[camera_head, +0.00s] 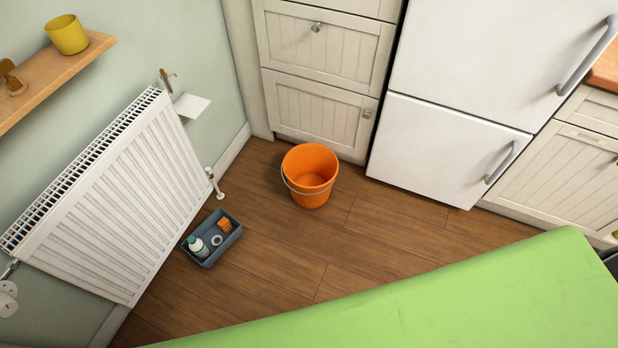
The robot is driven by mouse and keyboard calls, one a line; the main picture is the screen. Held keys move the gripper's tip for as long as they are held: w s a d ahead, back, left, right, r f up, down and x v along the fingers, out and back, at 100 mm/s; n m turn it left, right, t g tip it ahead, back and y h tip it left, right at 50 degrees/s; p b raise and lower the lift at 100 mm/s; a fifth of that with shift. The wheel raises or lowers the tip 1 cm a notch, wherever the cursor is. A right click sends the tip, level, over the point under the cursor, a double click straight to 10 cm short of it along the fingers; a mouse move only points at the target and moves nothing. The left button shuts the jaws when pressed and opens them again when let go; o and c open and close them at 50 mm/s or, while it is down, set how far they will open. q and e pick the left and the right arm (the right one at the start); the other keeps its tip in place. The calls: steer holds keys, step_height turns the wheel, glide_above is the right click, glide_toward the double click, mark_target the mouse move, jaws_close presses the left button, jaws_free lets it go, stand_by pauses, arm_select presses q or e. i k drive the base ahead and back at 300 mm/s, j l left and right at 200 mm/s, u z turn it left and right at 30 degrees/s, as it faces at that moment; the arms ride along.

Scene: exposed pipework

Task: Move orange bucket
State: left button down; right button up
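The orange bucket (311,191) stands upright on the wooden floor, in front of the cream cabinet drawers and left of the fridge. Its metal handle hangs down on the near side. The bucket looks empty inside. Neither of my grippers shows in the head view.
A blue-grey tray (207,255) with a white bottle and small items lies on the floor near the white radiator (115,195). A green surface (480,300) fills the lower right. The fridge (440,150) stands behind right. Bare floor (300,255) lies between bucket and green surface.

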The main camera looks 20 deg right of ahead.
mark_target(310, 169)
steer(key=i+l+u, duration=0.25)
steer(key=i+l, duration=0.15)
steer(key=l, duration=0.25)
steer(key=i+l+u, duration=0.15)
steer(key=l, duration=0.2)
